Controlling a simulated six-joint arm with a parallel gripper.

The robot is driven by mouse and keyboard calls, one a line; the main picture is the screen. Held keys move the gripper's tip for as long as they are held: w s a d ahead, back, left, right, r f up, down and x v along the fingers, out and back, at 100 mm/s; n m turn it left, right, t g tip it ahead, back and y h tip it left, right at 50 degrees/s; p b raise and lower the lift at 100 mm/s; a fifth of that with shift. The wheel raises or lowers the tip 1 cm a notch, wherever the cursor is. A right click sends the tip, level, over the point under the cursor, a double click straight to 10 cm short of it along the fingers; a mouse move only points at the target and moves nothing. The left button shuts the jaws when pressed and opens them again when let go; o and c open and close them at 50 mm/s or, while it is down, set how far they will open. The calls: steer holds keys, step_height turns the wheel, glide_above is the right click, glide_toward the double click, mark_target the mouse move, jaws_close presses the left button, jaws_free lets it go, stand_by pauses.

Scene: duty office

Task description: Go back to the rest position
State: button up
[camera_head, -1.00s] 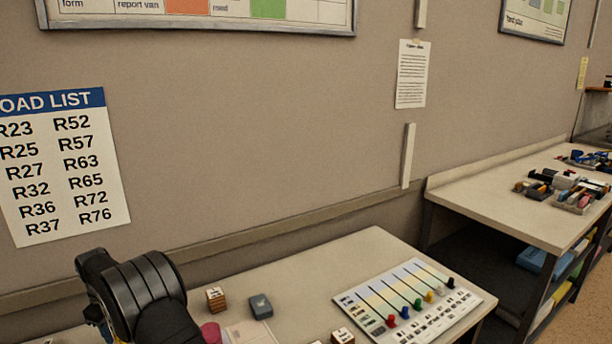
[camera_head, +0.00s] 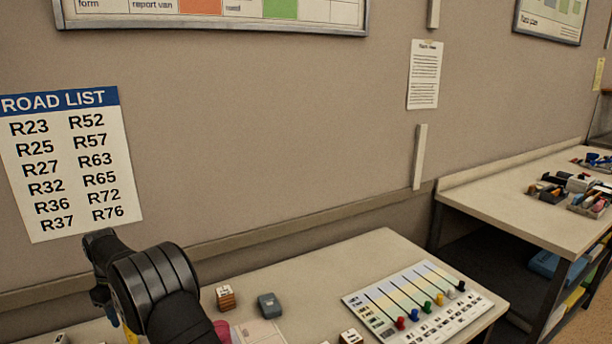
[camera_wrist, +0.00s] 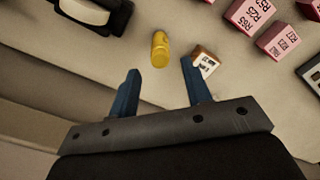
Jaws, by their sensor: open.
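My gripper (camera_wrist: 160,95) shows in the wrist view with its two blue fingers spread apart and nothing between them. Beyond the fingertips a yellow cylinder (camera_wrist: 160,50) lies on the pale table. A small wooden block with a printed label (camera_wrist: 204,64) sits just past the right finger; whether they touch is unclear. In the head view my black arm rises at the lower left, and the fingers are mostly hidden behind it.
The near table (camera_head: 330,262) holds a wooden stamp block (camera_head: 225,297), a grey block (camera_head: 269,305) and a chart board with coloured pegs (camera_head: 425,305). Pink labelled blocks (camera_wrist: 250,14) lie at upper right in the wrist view. The wall (camera_head: 270,130) stands close behind.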

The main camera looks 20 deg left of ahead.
step_height(320, 180, up, 4)
steer(key=shift+f, duration=0.15)
step_height(320, 180, down, 12)
steer(key=shift+f, duration=0.1)
steer(key=shift+r, duration=0.4)
step_height(320, 180, up, 4)
steer(key=shift+f, duration=0.2)
steer(key=w+d+r, duration=0.6)
steer(key=d+r, duration=0.1)
steer(key=d, duration=0.3)
steer(key=w+d+m, duration=0.1)
steer(key=w+d, duration=0.3)
steer(key=d, duration=0.6)
steer(key=w+d, duration=0.4)
steer(key=d, duration=0.6)
steer(key=d+f+m, duration=0.1)
steer(key=d+m, duration=0.1)
steer(key=d, duration=1.6)
steer(key=a+f, duration=0.4)
steer(key=a, duration=0.2)
steer(key=shift+w+a, duration=0.15)
